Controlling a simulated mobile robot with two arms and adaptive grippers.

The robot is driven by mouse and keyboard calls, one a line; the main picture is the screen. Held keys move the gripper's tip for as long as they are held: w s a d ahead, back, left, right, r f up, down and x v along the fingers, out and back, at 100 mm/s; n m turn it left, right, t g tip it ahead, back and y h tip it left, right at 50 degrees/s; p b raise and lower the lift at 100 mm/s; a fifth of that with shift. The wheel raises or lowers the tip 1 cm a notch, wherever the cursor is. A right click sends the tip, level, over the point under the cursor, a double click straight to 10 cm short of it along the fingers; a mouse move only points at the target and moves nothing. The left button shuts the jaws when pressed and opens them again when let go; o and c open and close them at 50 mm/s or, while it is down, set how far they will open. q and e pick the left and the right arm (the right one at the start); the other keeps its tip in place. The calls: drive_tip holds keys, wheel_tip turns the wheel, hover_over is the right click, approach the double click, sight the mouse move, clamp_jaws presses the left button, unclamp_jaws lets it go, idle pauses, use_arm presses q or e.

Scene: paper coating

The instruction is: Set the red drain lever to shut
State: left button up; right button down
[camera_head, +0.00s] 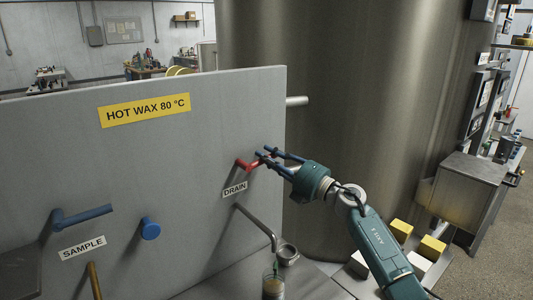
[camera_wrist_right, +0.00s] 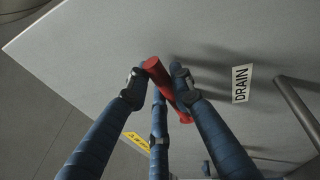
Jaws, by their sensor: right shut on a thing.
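The red drain lever (camera_head: 247,165) sticks out of the grey panel (camera_head: 200,80), just above the DRAIN label (camera_head: 235,189). My right gripper (camera_head: 268,154) is at the lever, shut on it. In the right wrist view the red lever (camera_wrist_right: 165,85) lies between the blue fingers of my right gripper (camera_wrist_right: 155,88), with its end showing past the fingertips. In the head view the fingers hide part of the lever. My left gripper is not in view.
A blue SAMPLE lever (camera_head: 82,216) and blue knob (camera_head: 150,229) are at left. A large steel tank (camera_head: 350,80) stands behind. Yellow and white blocks (camera_head: 432,246) sit at right.

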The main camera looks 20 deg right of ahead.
drive_tip(key=shift+f+m, duration=0.55)
drive_tip(key=shift+m, duration=0.25)
drive_tip(key=shift+f, duration=0.15)
drive_tip(key=c, duration=1.5)
unclamp_jaws()
drive_tip(key=shift+d, duration=0.1)
drive_tip(key=shift+d, duration=0.1)
drive_tip(key=v, duration=1.2)
drive_tip(key=shift+a+f+h, duration=0.1)
drive_tip(key=shift+a+h, duration=0.1)
drive_tip(key=shift+h, duration=0.1)
